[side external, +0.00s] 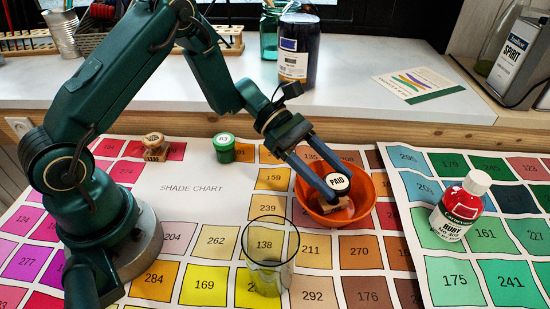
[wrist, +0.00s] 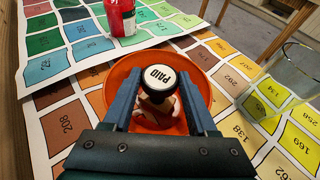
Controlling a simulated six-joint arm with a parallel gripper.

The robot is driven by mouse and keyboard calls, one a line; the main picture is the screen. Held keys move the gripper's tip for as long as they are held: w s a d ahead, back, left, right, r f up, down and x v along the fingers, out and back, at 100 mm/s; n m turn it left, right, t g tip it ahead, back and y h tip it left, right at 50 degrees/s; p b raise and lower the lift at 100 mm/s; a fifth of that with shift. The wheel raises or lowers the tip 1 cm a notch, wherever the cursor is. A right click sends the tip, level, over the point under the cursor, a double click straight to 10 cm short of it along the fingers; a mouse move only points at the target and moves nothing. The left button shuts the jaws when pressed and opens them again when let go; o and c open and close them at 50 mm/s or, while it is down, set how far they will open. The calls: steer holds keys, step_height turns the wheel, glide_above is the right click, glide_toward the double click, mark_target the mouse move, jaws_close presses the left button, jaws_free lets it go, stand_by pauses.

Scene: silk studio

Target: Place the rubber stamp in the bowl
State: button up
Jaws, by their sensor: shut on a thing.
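The rubber stamp (side external: 337,182) has a white top marked PAID, a black knob and a wooden base. My gripper (side external: 330,190) is shut on it, and the stamp is upright inside the orange bowl (side external: 372,212). In the wrist view the stamp (wrist: 158,77) is between the two blue fingers of my gripper (wrist: 157,100), with the bowl (wrist: 122,71) around it. I cannot tell whether the stamp's base touches the bowl's floor.
A clear glass (side external: 269,250) stands left of the bowl. A red paint bottle (side external: 462,207) stands to the right. A green jar (side external: 224,148) and a wooden stamp-like block (side external: 155,147) stand at the back. Colour charts (side external: 190,187) cover the table.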

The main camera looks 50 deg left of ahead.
steer(key=shift+f, duration=0.15)
steer(key=o, duration=1.4)
steer(key=v, duration=1.2)
steer(key=s+r+m+t+y, duration=0.1)
steer(key=s+r+m+y, duration=0.1)
steer(key=s+m+y, duration=0.2)
steer(key=s+r+m+t+y, duration=0.1)
steer(key=s+r+m+y, duration=0.1)
steer(key=s+m+y, duration=0.3)
steer(key=s+a+r+m+t+y, duration=0.1)
steer(key=s+r+m+t+y, duration=0.1)
steer(key=s+m+y, duration=0.2)
steer(key=shift+s+a+r+m, duration=0.1)
steer(key=shift+s+m, duration=0.4)
steer(key=shift+m, duration=0.6)
steer(key=shift+s+d+r+m, duration=0.1)
steer(key=shift+s+m, duration=0.35)
steer(key=shift+m, duration=0.65)
steer(key=shift+s+a+r+m, duration=0.1)
steer(key=shift+s+m, duration=0.4)
steer(key=shift+m, duration=0.6)
